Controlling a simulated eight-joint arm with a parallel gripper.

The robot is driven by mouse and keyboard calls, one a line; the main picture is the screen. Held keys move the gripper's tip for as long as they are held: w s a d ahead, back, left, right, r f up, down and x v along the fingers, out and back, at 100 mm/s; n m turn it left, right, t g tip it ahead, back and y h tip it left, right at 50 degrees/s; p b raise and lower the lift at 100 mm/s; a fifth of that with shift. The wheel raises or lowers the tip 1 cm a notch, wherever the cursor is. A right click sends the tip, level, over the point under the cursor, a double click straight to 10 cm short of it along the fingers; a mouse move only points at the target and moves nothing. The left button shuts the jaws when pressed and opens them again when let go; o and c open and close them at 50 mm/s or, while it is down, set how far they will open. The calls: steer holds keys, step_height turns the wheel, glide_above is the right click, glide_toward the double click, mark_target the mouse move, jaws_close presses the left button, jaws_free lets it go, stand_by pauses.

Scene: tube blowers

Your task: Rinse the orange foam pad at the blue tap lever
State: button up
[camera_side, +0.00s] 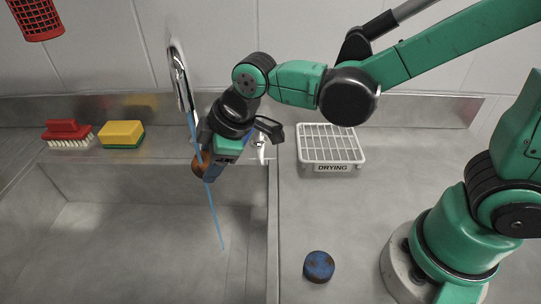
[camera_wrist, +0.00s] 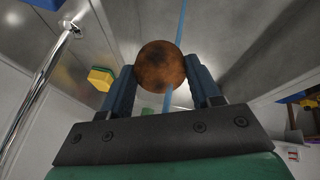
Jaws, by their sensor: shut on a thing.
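My gripper (camera_side: 210,172) is shut on the round orange foam pad (camera_side: 198,166), above the sink. In the wrist view the pad (camera_wrist: 160,66) sits between both fingers, its face orange-brown with dark stains. A thin blue water stream (camera_side: 214,215) runs from the chrome tap (camera_side: 180,75) into the sink. In the wrist view the stream (camera_wrist: 181,18) shows on both sides of the pad; I cannot tell whether it wets the pad.
A dark-stained blue pad (camera_side: 319,266) lies on the right counter. A white drying rack (camera_side: 330,145) stands behind it. A red brush (camera_side: 66,133) and a yellow-green sponge (camera_side: 121,134) sit on the back ledge. A red mesh holder (camera_side: 36,18) hangs upper left.

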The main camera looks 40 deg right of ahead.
steer(key=s+d, duration=0.3)
steer(key=s, duration=0.4)
steer(key=shift+d, duration=0.25)
steer(key=shift+s, duration=0.1)
stand_by(1.3)
steer(key=s+d+r, duration=0.2)
steer(key=s+r, duration=0.2)
steer(key=shift+s, duration=0.25)
steer(key=shift+w+d, duration=0.1)
steer(key=shift+d, duration=0.05)
stand_by(0.4)
